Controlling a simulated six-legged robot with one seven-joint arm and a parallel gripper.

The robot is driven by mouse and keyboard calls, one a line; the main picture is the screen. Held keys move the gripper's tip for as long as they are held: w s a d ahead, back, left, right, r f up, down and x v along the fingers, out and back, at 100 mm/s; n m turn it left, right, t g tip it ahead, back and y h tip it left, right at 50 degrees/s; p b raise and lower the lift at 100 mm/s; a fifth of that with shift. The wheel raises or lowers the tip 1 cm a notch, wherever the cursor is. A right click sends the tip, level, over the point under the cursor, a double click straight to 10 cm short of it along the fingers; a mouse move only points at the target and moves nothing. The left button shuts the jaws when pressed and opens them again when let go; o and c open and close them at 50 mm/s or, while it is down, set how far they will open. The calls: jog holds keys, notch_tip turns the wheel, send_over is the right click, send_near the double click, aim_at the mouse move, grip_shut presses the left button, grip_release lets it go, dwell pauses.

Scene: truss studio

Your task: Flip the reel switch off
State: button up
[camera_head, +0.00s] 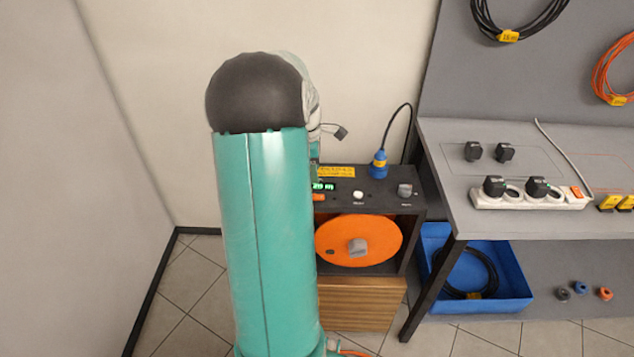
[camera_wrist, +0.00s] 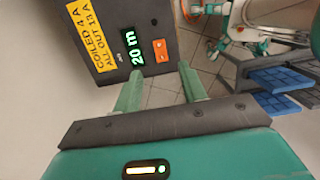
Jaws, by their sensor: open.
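The reel unit is a dark box (camera_head: 378,186) on a wooden base, with an orange reel disc (camera_head: 341,240) in its front opening. The small orange reel switch (camera_wrist: 161,50) sits beside a green display (camera_wrist: 133,48) reading "20 m" in the wrist view. In the head view only an orange bit of the switch (camera_head: 319,197) shows at the arm's edge. Which way it is tipped I cannot tell. My gripper (camera_wrist: 160,74) is open and empty, its two green fingers spread just short of the panel's edge near the switch. In the head view my arm mostly hides the gripper.
A blue plug (camera_head: 378,163) with a black cable, a white button (camera_head: 358,194) and a grey knob (camera_head: 404,190) are on the box top. A grey bench (camera_head: 460,215) with a power strip stands right. A blue crate (camera_head: 515,303) lies below it.

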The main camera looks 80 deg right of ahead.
jog(key=r, duration=0.5)
jog(key=shift+w+r, duration=0.1)
jog(key=shift+w, duration=0.25)
jog(key=shift+a, duration=0.1)
